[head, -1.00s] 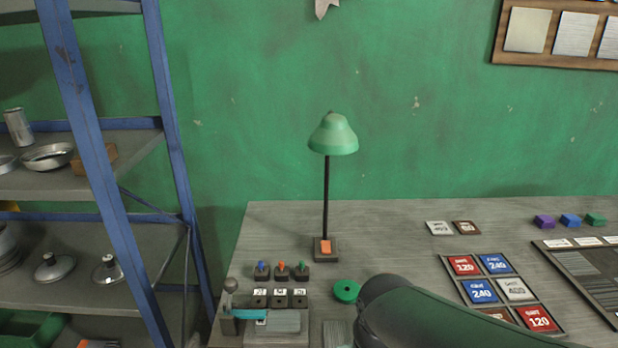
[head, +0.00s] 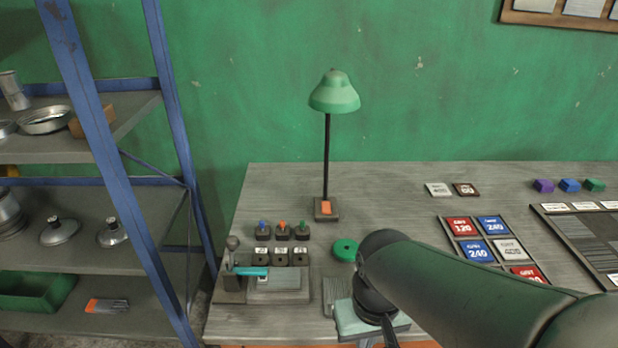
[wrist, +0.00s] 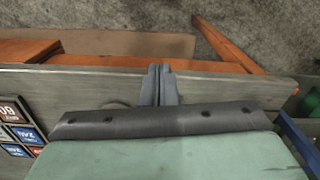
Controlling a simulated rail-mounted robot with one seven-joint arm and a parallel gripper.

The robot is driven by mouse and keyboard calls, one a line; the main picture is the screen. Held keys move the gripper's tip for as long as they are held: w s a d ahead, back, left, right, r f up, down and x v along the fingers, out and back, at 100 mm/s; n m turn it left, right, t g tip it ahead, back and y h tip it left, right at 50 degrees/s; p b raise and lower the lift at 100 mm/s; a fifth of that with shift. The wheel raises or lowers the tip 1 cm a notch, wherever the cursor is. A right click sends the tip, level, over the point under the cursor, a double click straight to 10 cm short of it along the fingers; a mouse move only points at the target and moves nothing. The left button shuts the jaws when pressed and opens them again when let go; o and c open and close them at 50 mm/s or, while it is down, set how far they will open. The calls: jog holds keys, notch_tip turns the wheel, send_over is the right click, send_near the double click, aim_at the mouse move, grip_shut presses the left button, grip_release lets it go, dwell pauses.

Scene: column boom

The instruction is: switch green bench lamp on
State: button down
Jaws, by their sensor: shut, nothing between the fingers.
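The green bench lamp (head: 334,93) stands upright at the back of the grey workbench on a thin black post. Its shade shows no glow. An orange rocker switch (head: 326,208) sits on its small dark base. My gripper's fingers (wrist: 160,82) are together and empty in the wrist view, over the bench's front edge. The lamp is not in the wrist view. In the head view my arm reaches in from the lower right, its wrist in front of the lamp and nearer the front edge; the fingertips are hidden there.
Small coloured-knob blocks (head: 282,230) and a lever fixture (head: 245,275) stand left of my wrist. A green ring (head: 345,250) lies between my wrist and the lamp. Grit cards (head: 478,250) lie right. A blue-framed shelf (head: 170,90) stands left.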

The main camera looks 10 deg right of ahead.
dwell(0.3)
jog(key=w+r+t, duration=0.1)
jog(key=w+t, duration=0.2)
jog(key=w, duration=0.9)
jog(key=w+d+r+m+t+h, duration=0.1)
jog(key=w+r+t, duration=0.1)
jog(key=w, duration=1)
jog(key=w+r+t+b, duration=0.1)
jog(key=w+t, duration=0.4)
jog(key=w, duration=0.7)
jog(key=shift+w+d+r+m, duration=0.2)
jog(key=shift+d+r+m, duration=0.15)
jog(key=shift+r+m, duration=0.1)
jog(key=shift+f, duration=0.15)
send_over(329, 206)
jog(key=f, duration=0.6)
jog(key=shift+s, duration=0.2)
notch_tip(329, 206, down, 2)
jog(key=shift+f+p, duration=0.25)
jog(key=shift+p, duration=0.1)
jog(key=shift+w+f, duration=0.15)
jog(key=shift+f, duration=0.5)
